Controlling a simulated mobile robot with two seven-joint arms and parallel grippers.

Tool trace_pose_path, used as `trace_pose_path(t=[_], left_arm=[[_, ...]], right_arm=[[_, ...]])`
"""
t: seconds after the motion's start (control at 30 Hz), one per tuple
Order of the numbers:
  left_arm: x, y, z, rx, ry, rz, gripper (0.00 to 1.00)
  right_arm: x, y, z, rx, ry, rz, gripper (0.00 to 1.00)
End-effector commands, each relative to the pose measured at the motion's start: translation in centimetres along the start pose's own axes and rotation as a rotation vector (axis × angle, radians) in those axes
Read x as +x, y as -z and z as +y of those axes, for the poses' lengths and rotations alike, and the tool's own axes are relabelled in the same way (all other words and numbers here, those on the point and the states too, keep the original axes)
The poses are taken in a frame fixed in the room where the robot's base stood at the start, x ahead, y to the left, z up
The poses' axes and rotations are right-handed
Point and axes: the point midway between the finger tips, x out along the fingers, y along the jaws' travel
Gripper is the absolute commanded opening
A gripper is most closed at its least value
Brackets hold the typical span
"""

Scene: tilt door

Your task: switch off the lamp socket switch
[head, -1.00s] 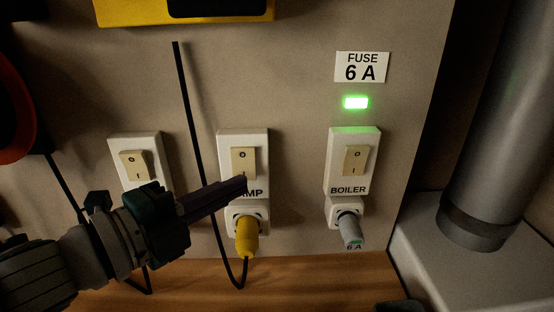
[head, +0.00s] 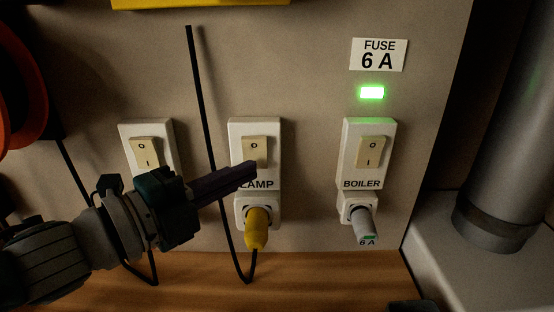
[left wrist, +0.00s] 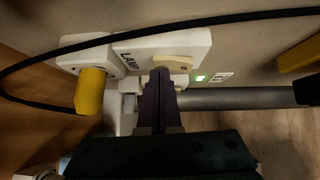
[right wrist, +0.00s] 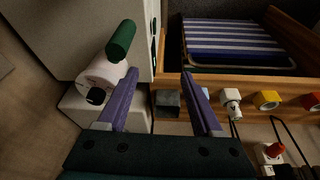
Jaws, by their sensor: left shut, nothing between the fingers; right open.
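The lamp socket switch is a cream rocker (head: 255,149) on a white plate marked LAMP, in the middle of the head view. Its "O" mark shows at the top; its lower end is hidden by my fingertips. A yellow plug (head: 257,230) sits in the lamp socket below it. My left gripper (head: 251,168) is shut and empty, with its tips at the rocker's lower end. The left wrist view shows the tips (left wrist: 160,73) overlapping the rocker (left wrist: 177,62); I cannot tell whether they touch. My right gripper (right wrist: 158,76) is open and empty, away from the switch.
A boiler switch (head: 371,152) with a grey plug and a lit green light (head: 372,92) is to the right. Another switch (head: 145,152) is to the left, partly behind my left gripper. A black cable (head: 205,130) hangs beside the lamp plate. A grey pipe stands far right.

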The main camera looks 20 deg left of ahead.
Motion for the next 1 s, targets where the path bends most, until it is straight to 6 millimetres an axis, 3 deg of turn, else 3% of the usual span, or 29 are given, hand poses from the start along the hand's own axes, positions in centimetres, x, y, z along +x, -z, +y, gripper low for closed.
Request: trace_pose_path(t=[0.5, 0.67, 1.0], left_arm=[[-8.5, 0.0, 0.2, 0.000, -0.004, 0.000, 0.00], [-9.4, 0.0, 0.1, 0.000, -0.002, 0.000, 0.00], [-9.5, 0.0, 0.1, 0.001, -0.001, 0.000, 0.00]], right_arm=[[0.0, 0.0, 0.0, 0.000, 0.000, 0.000, 0.68], [0.1, 0.0, 0.0, 0.000, 0.000, 0.000, 0.68], [0.1, 0.0, 0.1, -0.003, -0.002, 0.000, 0.68]])
